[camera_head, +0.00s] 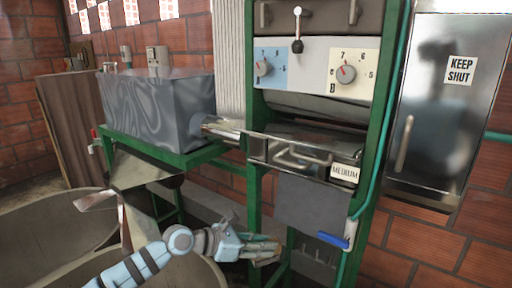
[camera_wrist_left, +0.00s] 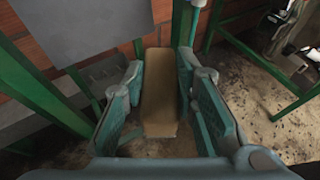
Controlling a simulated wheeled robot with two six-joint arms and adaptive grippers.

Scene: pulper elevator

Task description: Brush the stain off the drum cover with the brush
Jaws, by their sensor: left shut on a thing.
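My left gripper (camera_head: 264,248) is low in front of the green-framed machine in the head view. It is shut on a tan, wood-coloured block, which I take to be the brush. In the left wrist view the brush (camera_wrist_left: 160,95) lies lengthwise between the fingers of the left gripper (camera_wrist_left: 167,85); no bristles can be made out. A dark, curved metal cover (camera_head: 318,108) sits under the dial panel and may be the drum cover. I cannot make out a clear stain on it. The gripper is well below it, apart from it. My right gripper is not in view.
A grey, swirl-patterned metal box (camera_head: 160,110) stands on a green frame at left. Large round vats (camera_head: 50,230) are at lower left. A blue-handled valve (camera_head: 333,240), a tray marked MEDIUM (camera_head: 344,173) and a steel cabinet marked KEEP SHUT (camera_head: 440,120) are at right.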

